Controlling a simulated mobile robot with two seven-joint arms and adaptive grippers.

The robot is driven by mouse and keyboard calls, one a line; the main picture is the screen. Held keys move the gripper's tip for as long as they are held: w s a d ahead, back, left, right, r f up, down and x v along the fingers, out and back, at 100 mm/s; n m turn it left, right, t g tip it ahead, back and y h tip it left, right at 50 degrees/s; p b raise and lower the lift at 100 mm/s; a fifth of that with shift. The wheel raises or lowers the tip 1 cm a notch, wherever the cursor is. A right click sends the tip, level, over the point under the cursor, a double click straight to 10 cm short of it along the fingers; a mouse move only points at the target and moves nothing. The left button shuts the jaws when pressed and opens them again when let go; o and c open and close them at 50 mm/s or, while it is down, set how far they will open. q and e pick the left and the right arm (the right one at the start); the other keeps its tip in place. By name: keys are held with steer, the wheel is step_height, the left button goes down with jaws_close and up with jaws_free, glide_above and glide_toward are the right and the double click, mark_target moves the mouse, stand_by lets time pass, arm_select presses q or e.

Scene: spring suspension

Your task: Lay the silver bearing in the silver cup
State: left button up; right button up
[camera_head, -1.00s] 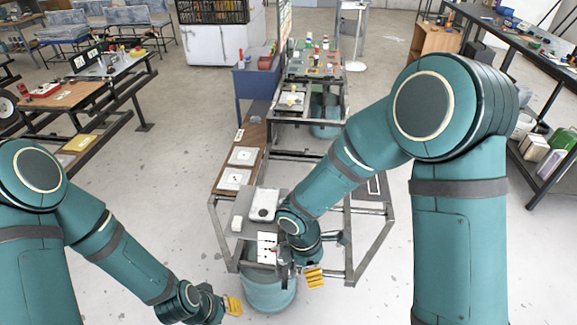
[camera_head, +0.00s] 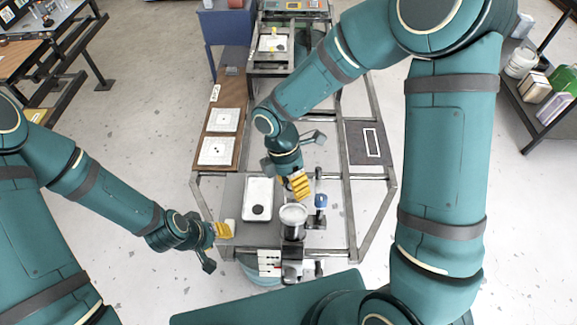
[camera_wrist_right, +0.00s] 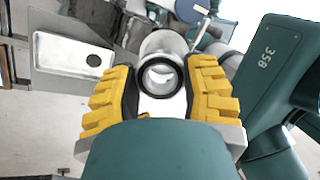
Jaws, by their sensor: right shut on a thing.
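My right gripper (camera_head: 300,187) is above the table, just behind the silver cup (camera_head: 293,215) in the head view. In the right wrist view its yellow fingers (camera_wrist_right: 160,95) are shut on the silver bearing (camera_wrist_right: 160,76), a ring with a dark edge. The silver cup (camera_wrist_right: 161,44) shows behind the bearing there, close to it in line of sight; whether they touch I cannot tell. In the head view the bearing is hidden by the fingers. My left gripper (camera_head: 222,230) is at the table's left edge, away from the cup; its finger gap is not clear.
A white tray (camera_head: 248,187) with a black disc (camera_head: 258,209) lies left of the cup. A blue-topped post (camera_head: 320,201) stands right of it. A dark fixture (camera_head: 292,252) is at the front. Brown boards (camera_head: 218,172) lie behind at the left.

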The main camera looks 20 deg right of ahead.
mark_target(295, 214)
steer(key=shift+s+f+b, duration=0.4)
steer(key=shift+f+b, duration=0.1)
steer(key=shift+b, duration=0.05)
steer(key=shift+s+a+f+b, duration=0.15)
steer(key=shift+s+f+b, duration=0.05)
steer(key=shift+f+b, duration=0.65)
steer(key=shift+s+a+f+b, duration=0.1)
steer(key=shift+s+f+b, duration=0.3)
steer(key=shift+f+b, duration=0.4)
steer(key=shift+s+a+f+b, duration=0.1)
steer(key=shift+s+f+b, duration=0.35)
steer(key=shift+f, duration=0.45)
steer(key=o, duration=1.2)
steer(key=shift+w, duration=0.1)
steer(key=shift+o, duration=0.2)
steer(key=v, duration=1.2)
